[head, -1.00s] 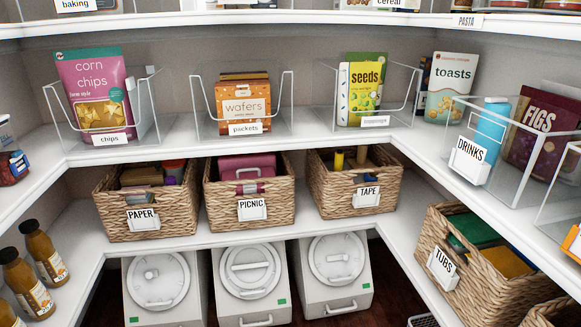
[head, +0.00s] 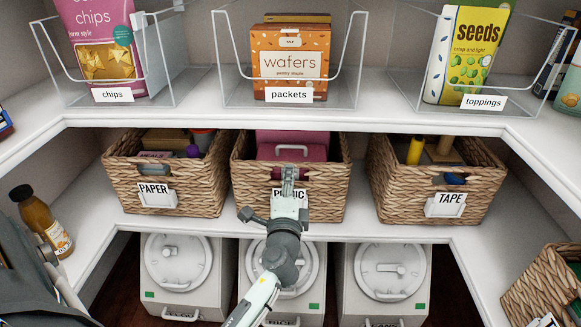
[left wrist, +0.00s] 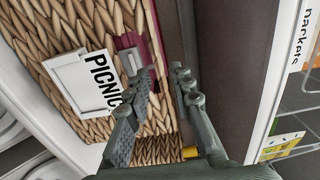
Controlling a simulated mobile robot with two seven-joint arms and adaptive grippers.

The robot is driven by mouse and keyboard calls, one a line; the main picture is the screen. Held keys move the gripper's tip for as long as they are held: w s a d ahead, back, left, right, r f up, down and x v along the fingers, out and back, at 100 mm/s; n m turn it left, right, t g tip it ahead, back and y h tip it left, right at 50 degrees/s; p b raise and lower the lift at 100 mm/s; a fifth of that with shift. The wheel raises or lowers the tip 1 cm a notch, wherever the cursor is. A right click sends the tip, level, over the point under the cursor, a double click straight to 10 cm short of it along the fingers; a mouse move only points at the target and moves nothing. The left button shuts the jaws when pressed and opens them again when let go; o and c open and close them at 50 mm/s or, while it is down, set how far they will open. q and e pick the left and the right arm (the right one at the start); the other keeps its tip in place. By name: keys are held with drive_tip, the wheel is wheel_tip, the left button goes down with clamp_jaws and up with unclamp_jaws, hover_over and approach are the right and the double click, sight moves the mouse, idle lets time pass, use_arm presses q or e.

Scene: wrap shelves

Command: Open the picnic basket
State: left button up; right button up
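The picnic basket (head: 333,195) is a woven basket on the middle shelf, between two similar ones. A magenta box with a pale handle (head: 291,151) stands in it. My left gripper (head: 288,178) is in front of the basket, at its front rim, and hides part of the PICNIC label. In the left wrist view the basket (left wrist: 75,25) appears turned sideways, with its label (left wrist: 83,84) close by. The left gripper's fingers (left wrist: 160,82) are apart there, near the rim and front opening, with nothing seen held. Contact cannot be told. My right gripper is out of view.
The paper basket (head: 199,188) stands close on the left, the tape basket (head: 400,205) on the right with a gap. Clear bins with wafers (head: 289,62), chips and seeds stand on the shelf above. White lidded containers (head: 380,275) stand below.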

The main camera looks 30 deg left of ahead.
sight(290, 162)
use_arm(q)
drive_tip(key=x, duration=0.6)
drive_tip(key=shift+s+a, duration=0.1)
drive_tip(key=shift+s, duration=0.05)
drive_tip(key=shift+c, duration=0.4)
clamp_jaws()
